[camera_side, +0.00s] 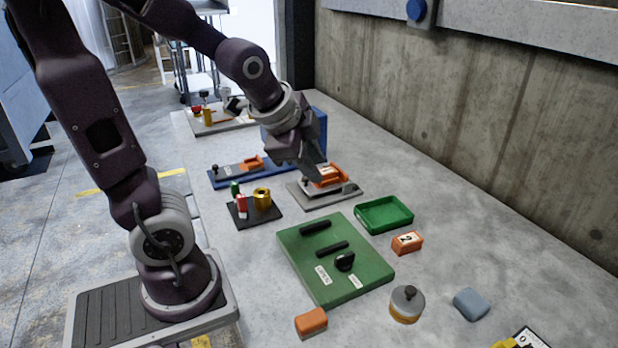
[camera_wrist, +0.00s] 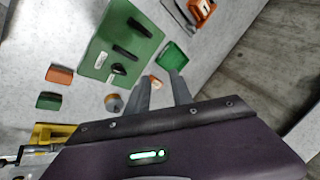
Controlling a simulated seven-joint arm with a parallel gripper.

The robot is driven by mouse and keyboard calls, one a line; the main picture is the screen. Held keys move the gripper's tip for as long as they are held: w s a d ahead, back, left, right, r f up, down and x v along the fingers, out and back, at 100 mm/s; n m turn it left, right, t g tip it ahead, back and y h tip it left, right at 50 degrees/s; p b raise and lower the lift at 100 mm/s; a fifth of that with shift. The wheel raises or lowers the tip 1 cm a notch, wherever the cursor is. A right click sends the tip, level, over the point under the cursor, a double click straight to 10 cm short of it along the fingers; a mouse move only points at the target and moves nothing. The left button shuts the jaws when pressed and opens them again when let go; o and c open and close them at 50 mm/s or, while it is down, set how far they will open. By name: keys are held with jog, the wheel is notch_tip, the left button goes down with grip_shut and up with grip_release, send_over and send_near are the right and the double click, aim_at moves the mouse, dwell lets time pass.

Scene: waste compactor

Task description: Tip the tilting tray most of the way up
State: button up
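The tilting tray appears to be the orange piece with a white label (camera_side: 327,175) on a flat grey base (camera_side: 318,200) in the side view; I cannot be sure. It also shows at the top edge of the wrist view (camera_wrist: 203,8), partly cut off. It looks low over its base, but my gripper partly hides it, so its tilt is unclear. My gripper (camera_side: 319,168) points down at or just above it in the side view; contact cannot be told.
A green open bin (camera_side: 384,214) and an orange block marked 2 (camera_side: 407,242) lie nearer the camera. A green panel with black handles (camera_side: 335,262) is in front. A blue slide board (camera_side: 240,174) and a black stand with cylinders (camera_side: 254,211) are to the left.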

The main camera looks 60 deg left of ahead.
jog(key=w+a+f+m+y, duration=0.3)
jog(key=w+a+f+m, duration=0.1)
jog(key=a+f+m, duration=0.6)
jog(key=m+y, duration=0.1)
jog(key=m, duration=0.7)
send_near(305, 178)
jog(key=shift+m, duration=0.6)
jog(key=x, duration=0.7)
jog(key=shift+a+f, duration=0.1)
jog(key=shift+f, duration=0.05)
jog(key=shift+w+a+f, duration=0.2)
jog(key=shift+w+f, duration=0.05)
jog(key=shift+w, duration=0.05)
grip_shut()
